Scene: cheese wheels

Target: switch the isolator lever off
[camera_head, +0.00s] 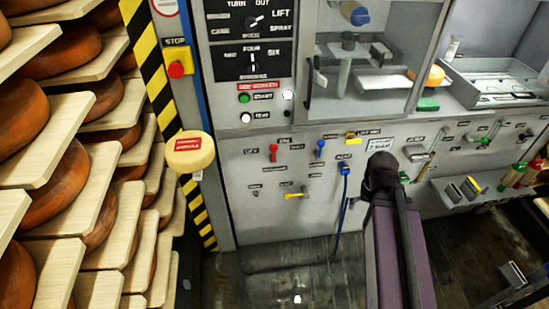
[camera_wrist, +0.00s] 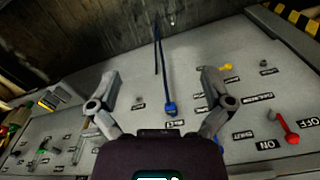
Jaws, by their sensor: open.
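The red lever (camera_head: 273,152) is on the lower grey panel in the head view, between an OFF label on its left and another label at its upper right. It looks like the isolator lever, though the label below it is too small to read surely. In the wrist view the red lever (camera_wrist: 286,128) is at the lower right, with OFF and ON labels beside it. My gripper (camera_wrist: 160,76) is open and empty, its fingers spread over the panel. The lever lies outside the right finger, apart from it. In the head view my arm hides most of the gripper.
A blue plug with a hanging cable (camera_head: 344,169) is on the panel; it shows between my fingers in the wrist view (camera_wrist: 171,108). A yellow lever (camera_head: 294,196) is below the red one.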

